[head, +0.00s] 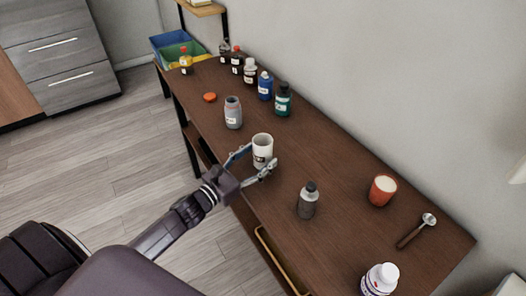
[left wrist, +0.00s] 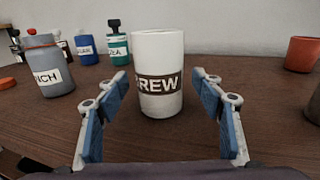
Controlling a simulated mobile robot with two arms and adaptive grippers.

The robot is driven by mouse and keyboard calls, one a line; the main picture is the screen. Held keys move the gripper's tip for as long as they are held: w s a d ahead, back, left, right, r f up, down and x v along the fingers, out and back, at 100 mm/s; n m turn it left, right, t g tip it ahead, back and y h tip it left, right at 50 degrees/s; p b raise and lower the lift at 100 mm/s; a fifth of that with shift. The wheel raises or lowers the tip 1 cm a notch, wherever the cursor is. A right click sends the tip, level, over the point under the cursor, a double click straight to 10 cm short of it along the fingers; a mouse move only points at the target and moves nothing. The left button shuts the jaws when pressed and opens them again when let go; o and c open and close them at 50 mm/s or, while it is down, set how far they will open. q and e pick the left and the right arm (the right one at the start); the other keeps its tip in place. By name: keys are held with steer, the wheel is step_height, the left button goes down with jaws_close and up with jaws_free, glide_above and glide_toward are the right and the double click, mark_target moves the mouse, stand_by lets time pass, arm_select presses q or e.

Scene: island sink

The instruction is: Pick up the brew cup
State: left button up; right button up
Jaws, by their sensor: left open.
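The brew cup (head: 262,143) is a white cup with a dark label band, standing upright near the middle of the brown table. In the left wrist view the cup (left wrist: 158,60) is straight ahead, and its label reads "BREW". My left gripper (head: 256,163) is open, with its blue-padded fingers on either side of the cup's near side in the head view. In the left wrist view the fingers (left wrist: 161,90) are spread to the left and right of the cup, with gaps visible. My right gripper is in neither view.
A grey labelled jar (head: 233,113) stands behind and left of the cup. A dark bottle (head: 308,200) stands to its right. A red cup (head: 382,190), a spoon (head: 414,231) and a white bottle (head: 380,280) are further right. Several bottles line the wall side.

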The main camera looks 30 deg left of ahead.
arm_select(q)
steer(key=shift+x, duration=0.9)
steer(key=shift+w+f, duration=0.1)
steer(key=shift+w, duration=0.05)
steer(key=c, duration=1.4)
steer(key=shift+o, duration=0.2)
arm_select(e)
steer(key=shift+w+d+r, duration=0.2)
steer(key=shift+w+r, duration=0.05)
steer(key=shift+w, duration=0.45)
arm_select(q)
steer(key=shift+r, duration=0.25)
step_height(320, 180, up, 19)
steer(key=p, duration=0.1)
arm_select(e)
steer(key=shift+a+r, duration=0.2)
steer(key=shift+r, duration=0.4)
